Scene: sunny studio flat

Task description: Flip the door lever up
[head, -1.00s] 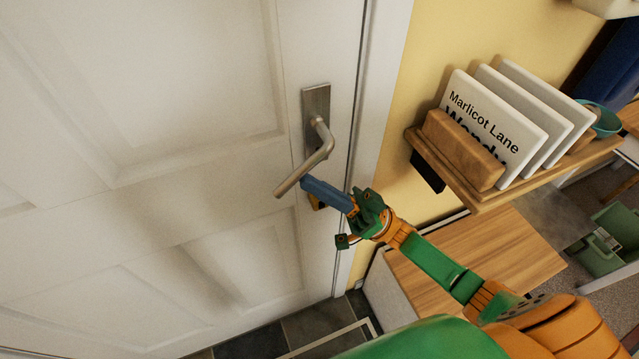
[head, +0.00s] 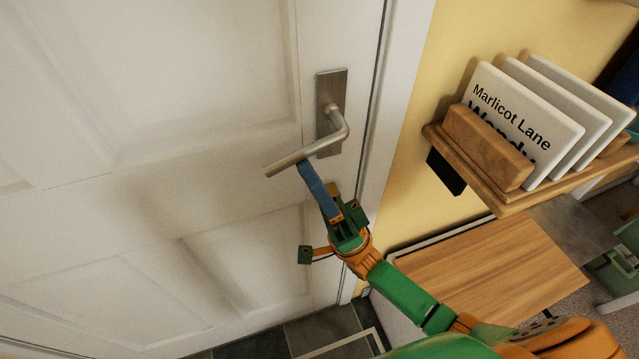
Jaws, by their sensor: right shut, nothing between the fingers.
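The metal door lever (head: 308,151) sits on a rectangular backplate (head: 331,88) near the right edge of the white panelled door (head: 180,90). Its handle points left and slopes a little down toward its free end. My right gripper (head: 304,168) is shut and empty, its blue fingers pointing up at the underside of the lever. The fingertips are right at the handle and appear to touch it from below. My left gripper is not in view.
A wooden wall shelf (head: 480,190) with upright white signs (head: 530,115) projects from the yellow wall at right. Below it stands a wooden-topped cabinet (head: 490,262). Dark floor tiles (head: 255,346) lie at the door's foot. The space left of the lever is clear.

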